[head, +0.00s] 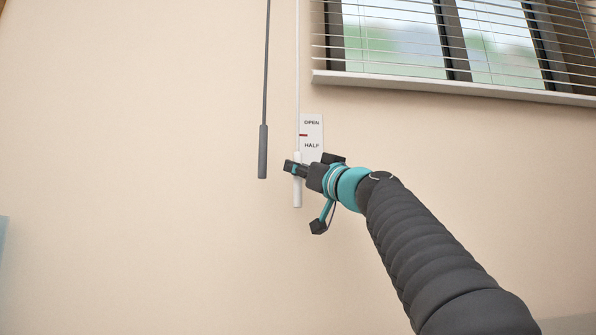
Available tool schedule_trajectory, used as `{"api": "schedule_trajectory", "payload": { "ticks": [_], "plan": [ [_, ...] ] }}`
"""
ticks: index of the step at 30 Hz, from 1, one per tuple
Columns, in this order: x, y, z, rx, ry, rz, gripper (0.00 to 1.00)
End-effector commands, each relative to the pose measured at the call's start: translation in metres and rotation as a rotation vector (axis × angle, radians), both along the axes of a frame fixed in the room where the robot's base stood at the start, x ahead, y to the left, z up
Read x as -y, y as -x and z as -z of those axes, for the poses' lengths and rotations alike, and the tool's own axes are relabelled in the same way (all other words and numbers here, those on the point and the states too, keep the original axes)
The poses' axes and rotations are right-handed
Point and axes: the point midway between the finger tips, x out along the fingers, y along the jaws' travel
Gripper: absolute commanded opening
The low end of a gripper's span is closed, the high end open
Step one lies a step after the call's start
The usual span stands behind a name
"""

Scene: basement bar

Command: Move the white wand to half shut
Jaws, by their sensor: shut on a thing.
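The white wand (297,194) hangs upright on a thin white rod in the head view. My gripper (294,168) is shut on its thick white handle, with handle showing above and below the fingers. A white label plate (312,130) on the wall just right of the wand reads OPEN at the top and HALF lower down. The lower part of the plate is hidden behind my gripper. A small red mark (303,135) lies between the two words, next to the wand's rod and above HALF.
A dark grey wand (263,150) hangs close to the left of the white one. A window with slatted blinds (440,40) and a white sill (450,88) is at the upper right. The wall to the left and below is bare.

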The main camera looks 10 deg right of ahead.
Motion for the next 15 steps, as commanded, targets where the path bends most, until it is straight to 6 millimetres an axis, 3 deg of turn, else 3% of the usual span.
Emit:
{"api": "schedule_trajectory", "payload": {
  "ticks": [4,5,7,15],
  "plan": [
    [0.0002,-0.0003,-0.0002,0.0,0.0,0.001,0.0],
    [0.0002,-0.0003,-0.0002,0.0,0.0,0.001,0.25],
    [0.0002,-0.0003,-0.0002,0.0,0.0,0.0,0.42],
    [0.0002,-0.0001,-0.0002,0.0,0.0,0.0,0.44]
  ]
}}
